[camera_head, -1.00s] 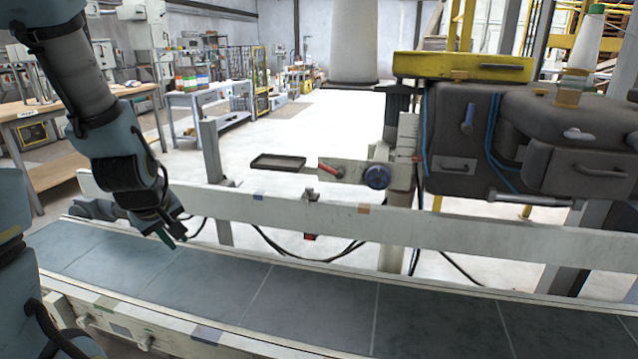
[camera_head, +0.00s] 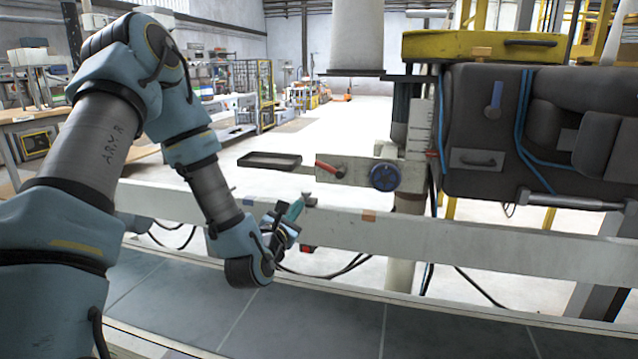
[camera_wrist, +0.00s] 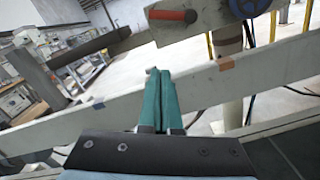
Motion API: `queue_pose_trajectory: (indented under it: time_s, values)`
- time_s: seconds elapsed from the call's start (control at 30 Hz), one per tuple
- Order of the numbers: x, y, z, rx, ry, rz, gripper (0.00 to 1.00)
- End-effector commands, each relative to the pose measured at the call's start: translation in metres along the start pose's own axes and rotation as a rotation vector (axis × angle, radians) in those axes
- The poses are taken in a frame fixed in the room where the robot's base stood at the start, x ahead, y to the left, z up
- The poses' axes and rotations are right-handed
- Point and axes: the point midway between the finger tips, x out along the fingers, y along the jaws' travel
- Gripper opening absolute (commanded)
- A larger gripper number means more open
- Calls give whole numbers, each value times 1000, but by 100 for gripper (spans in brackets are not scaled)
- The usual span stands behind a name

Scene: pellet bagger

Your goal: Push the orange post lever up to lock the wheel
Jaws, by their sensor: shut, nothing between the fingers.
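The orange-red lever (camera_head: 329,168) sits on a pale bracket on the post, sloping down to the right in the head view. It also shows at the top of the wrist view (camera_wrist: 172,15), lying nearly level. The blue wheel (camera_head: 384,176) is on the same bracket to its right; part of it shows in the wrist view (camera_wrist: 248,6). My gripper (camera_head: 298,201) has its teal fingers together and empty. It points up, below and left of the lever in the head view, apart from it. In the wrist view the fingertips (camera_wrist: 159,74) appear below the lever.
A long pale rail (camera_head: 480,236) runs along the conveyor (camera_head: 300,318), close behind my gripper in the picture. A dark tray (camera_head: 270,160) extends left of the bracket. The dark machine body (camera_head: 480,120) stands right of the post. Cables hang below the rail.

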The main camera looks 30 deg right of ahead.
Motion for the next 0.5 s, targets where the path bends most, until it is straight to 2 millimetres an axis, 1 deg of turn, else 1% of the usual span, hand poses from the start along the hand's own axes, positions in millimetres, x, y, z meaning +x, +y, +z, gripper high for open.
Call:
queue_pose_trajectory:
  time_s: [0.13, 0.4, 0.5]
  values:
    - [0, -2, 1, -42, -19, 11, 0]
    - [0, -2, 2, -41, -18, 11, 0]
    - [5, -1, 2, -40, -18, 11, 0]
